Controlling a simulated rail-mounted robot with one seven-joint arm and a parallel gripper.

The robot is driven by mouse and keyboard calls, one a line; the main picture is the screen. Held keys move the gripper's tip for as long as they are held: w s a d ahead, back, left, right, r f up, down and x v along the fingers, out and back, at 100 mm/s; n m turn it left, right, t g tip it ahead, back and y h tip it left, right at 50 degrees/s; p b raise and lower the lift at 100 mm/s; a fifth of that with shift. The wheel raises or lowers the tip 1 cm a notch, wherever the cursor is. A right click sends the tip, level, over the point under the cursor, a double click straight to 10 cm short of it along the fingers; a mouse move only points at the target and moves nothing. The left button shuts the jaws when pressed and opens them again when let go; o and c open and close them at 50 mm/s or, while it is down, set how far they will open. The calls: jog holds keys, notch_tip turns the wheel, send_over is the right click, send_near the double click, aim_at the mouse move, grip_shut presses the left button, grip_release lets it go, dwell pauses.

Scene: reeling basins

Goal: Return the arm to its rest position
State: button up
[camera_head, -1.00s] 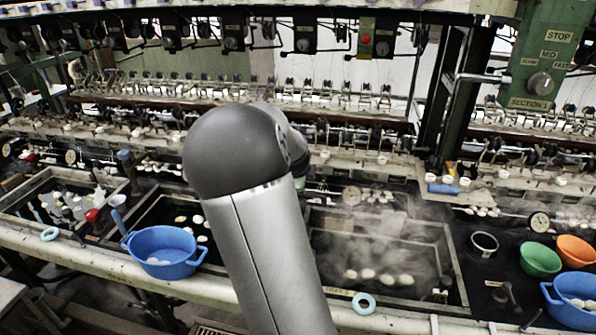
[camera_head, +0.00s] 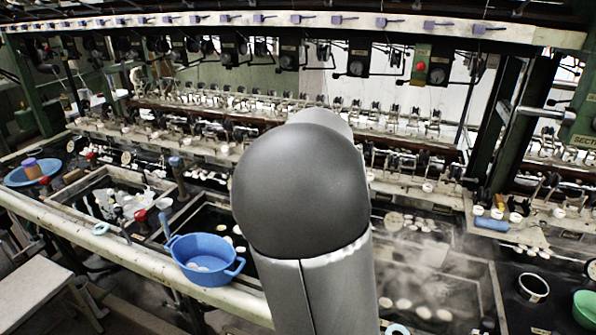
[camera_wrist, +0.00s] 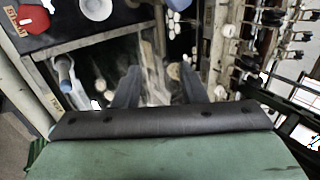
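My arm rises through the middle of the head view, and its dark rounded joint hides part of the basins and reeling bench behind it. My gripper is out of sight in the head view. In the wrist view, my gripper (camera_wrist: 158,90) shows as two dark fingers standing apart with nothing held between them. Past the fingers lies a basin (camera_wrist: 88,50) with pale cocoons, blurred by steam. I cannot tell from these views how high the fingers are above it.
A blue colander-like bowl (camera_head: 205,258) sits on the front ledge of the basins. A steaming basin (camera_head: 482,268) lies right of my arm, with a green bowl (camera_head: 584,308) farther right. A grey bench top (camera_head: 35,285) stands at lower left.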

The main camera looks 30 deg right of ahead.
jog(key=s+a+f+n+y, duration=0.2)
jog(key=s+a+n, duration=0.1)
jog(key=a+n, duration=0.25)
jog(key=s+a+f+n+g+y, duration=0.1)
jog(key=s+a+n+y, duration=0.2)
jog(key=a, duration=0.4)
jog(key=s+a+f+n, duration=0.2)
jog(key=s+a+n, duration=0.1)
jog(key=a+n, duration=0.25)
jog(key=s+a+f+n+g, duration=0.1)
jog(key=s+a+n+g, duration=0.1)
jog(key=s+a+n, duration=0.9)
jog(key=s+n, duration=0.2)
jog(key=n, duration=0.1)
jog(key=shift+s+a+f, duration=0.2)
jog(key=shift+a, duration=0.1)
jog(key=shift+o, duration=0.3)
